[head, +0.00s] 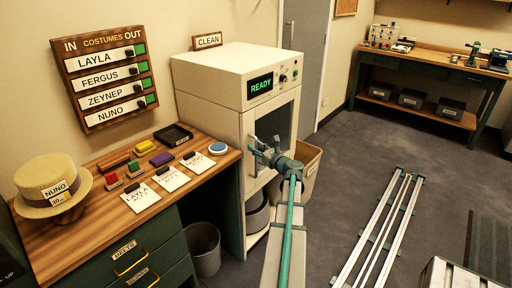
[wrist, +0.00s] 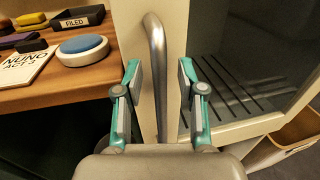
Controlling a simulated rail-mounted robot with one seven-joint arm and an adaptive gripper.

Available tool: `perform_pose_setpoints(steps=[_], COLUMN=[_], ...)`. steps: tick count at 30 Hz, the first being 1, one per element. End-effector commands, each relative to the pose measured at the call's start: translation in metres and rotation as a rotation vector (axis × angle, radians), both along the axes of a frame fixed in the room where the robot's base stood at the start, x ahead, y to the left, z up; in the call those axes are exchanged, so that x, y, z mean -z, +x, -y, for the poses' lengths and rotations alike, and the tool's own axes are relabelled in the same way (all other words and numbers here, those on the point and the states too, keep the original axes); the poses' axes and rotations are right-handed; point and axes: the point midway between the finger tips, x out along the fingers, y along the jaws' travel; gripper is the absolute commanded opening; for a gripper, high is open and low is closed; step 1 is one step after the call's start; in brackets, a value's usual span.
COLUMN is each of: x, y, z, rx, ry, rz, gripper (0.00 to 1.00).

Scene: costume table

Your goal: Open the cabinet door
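The cream cabinet (head: 207,112) stands beside the wooden table, with a green READY display on its front. Its door (head: 294,111) has a dark glass window and looks closed. The vertical metal bar handle (wrist: 157,62) is near the door's left edge. My gripper (head: 260,152) is in front of the door at the handle. In the wrist view my gripper (wrist: 160,88) is open, with one finger on each side of the handle and a visible gap to both. The handle's lower end is hidden by my gripper. The door window (wrist: 235,60) shows slats behind it.
A wooden table (head: 75,235) at left holds a hat (head: 52,185), cards and a blue round pad (head: 218,148). A bin (head: 204,250) stands below. A cardboard-coloured bin (head: 308,165) stands right of the cabinet. Floor rails (head: 385,230) lie further right.

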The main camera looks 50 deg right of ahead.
Motion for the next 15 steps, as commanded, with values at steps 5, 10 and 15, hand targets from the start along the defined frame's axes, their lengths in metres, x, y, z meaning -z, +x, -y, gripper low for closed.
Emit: perform_pose_setpoints(steps=[5, 10, 15], x=[0.0001, 0.0001, 0.0001], y=[0.0033, 0.0031, 0.0030], z=[0.0006, 0.0004, 0.0003], rx=[0.000, 0.000, -0.001], ry=[0.000, 0.000, 0.000], rz=[0.000, 0.000, 0.000], gripper=[0.39, 0.38, 0.09])
